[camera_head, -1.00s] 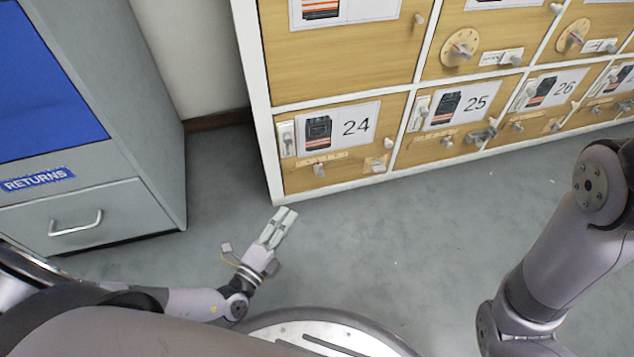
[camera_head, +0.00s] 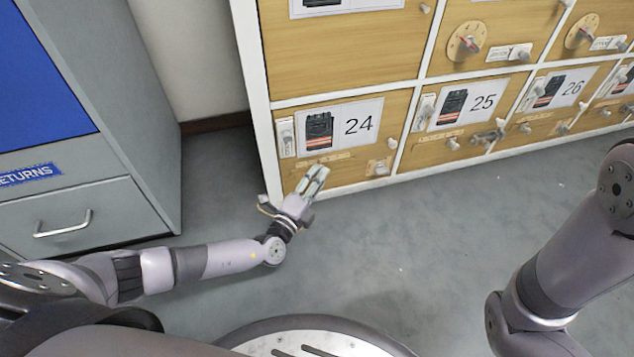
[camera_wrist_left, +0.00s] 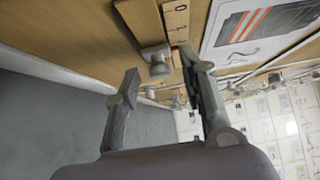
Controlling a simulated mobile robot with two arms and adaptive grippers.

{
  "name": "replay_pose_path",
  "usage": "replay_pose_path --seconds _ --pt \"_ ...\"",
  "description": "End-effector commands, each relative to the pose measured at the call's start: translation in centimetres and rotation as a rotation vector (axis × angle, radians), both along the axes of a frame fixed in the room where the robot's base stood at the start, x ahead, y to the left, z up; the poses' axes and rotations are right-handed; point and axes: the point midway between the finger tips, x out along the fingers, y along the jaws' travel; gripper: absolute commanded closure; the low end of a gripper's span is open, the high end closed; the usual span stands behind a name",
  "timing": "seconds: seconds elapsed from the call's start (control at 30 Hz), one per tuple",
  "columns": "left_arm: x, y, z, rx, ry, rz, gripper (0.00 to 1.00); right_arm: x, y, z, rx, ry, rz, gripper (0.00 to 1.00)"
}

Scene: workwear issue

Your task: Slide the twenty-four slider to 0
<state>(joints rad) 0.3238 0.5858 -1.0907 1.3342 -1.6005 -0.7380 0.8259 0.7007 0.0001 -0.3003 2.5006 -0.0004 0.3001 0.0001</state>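Door 24 (camera_head: 385,118) is a wooden locker door in the bottom row, with a picture card marked 24. Its slider is a pale strip (camera_head: 337,157) below the card, partly covered by my left gripper in the head view. In the left wrist view the strip (camera_wrist_left: 177,18) carries small digits, and a grey slider knob (camera_wrist_left: 157,62) stands beside it. My left gripper (camera_head: 318,172) is in front of the strip; in the wrist view its fingers (camera_wrist_left: 160,70) are apart, with the knob showing between the tips. Contact cannot be told. My right gripper is out of view.
A white switch plate (camera_head: 286,137) and a small knob plate (camera_head: 379,167) flank the slider on door 24. Door 25 (camera_head: 478,133) is to the right. A grey returns cabinet (camera_head: 120,215) stands at left. The floor in front is clear.

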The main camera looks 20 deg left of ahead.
Motion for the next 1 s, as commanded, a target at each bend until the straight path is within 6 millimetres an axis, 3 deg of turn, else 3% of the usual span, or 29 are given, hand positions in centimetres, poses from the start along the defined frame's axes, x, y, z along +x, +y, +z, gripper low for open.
replay_pose_path --seconds 0.17,0.73,1.0 --pt "-0.01 0.01 0.01 0.0 0.0 0.0 0.62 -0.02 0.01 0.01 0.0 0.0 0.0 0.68" --pt "-0.07 0.04 -0.09 0.0 0.002 0.0 0.99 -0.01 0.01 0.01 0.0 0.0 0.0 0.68" --pt "-0.1 0.06 -0.16 0.0 0.004 0.001 1.0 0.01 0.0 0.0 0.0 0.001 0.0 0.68"
